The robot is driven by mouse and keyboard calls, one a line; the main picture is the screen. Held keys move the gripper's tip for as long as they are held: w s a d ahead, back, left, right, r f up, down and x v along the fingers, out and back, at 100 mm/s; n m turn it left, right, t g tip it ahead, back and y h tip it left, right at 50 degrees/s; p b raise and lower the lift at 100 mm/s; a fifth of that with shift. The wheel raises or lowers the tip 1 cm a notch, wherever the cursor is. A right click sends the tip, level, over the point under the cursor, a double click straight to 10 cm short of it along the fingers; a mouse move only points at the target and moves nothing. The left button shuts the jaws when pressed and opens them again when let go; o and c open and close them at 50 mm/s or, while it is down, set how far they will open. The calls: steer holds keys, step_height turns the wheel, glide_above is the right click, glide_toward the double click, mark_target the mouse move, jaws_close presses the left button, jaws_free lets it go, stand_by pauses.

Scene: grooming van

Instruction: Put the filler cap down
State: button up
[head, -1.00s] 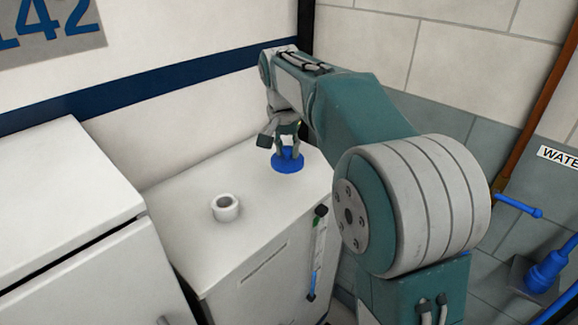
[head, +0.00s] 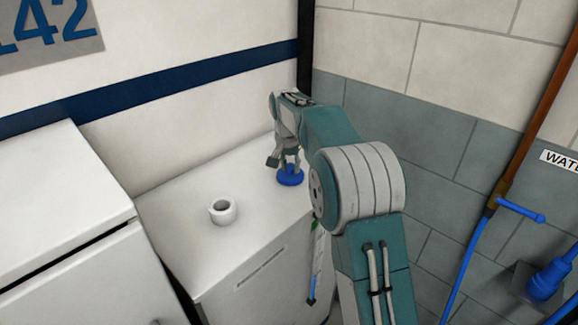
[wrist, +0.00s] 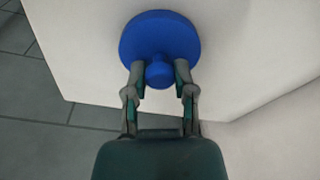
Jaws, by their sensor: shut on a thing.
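The filler cap (head: 291,180) is a blue disc with a small round knob. It is at the far right part of the white cabinet's top (head: 250,172). It also shows in the wrist view (wrist: 160,33), disc outward and knob between the fingers. My gripper (wrist: 160,72) is shut on the knob, and in the head view it (head: 287,166) points down over the cap. The cap is at or very close to the cabinet top; I cannot tell whether it touches. A short white filler neck (head: 222,211) with an open hole stands on the same top, left of the cap.
A taller white cabinet (head: 65,200) stands at the left. A striped wall (head: 190,80) is behind the top, and a tiled wall (head: 430,130) is at the right with a blue hose and valve (head: 520,209). The top around the neck is clear.

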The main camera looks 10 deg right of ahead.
mark_target(287, 178)
steer(key=shift+d, duration=0.15)
steer(key=o, duration=0.7)
steer(key=shift+a+f, duration=0.1)
steer(key=shift+a, duration=0.25)
steer(key=shift+o, duration=1.2)
steer(key=shift+a, duration=0.25)
steer(key=shift+d, duration=0.3)
steer(key=shift+d+r, duration=0.1)
steer(key=shift+r, duration=0.2)
step_height(287, 178, up, 12)
steer(key=s+a, duration=0.1)
steer(key=shift+s+a+f, duration=0.15)
steer(key=shift+s, duration=0.15)
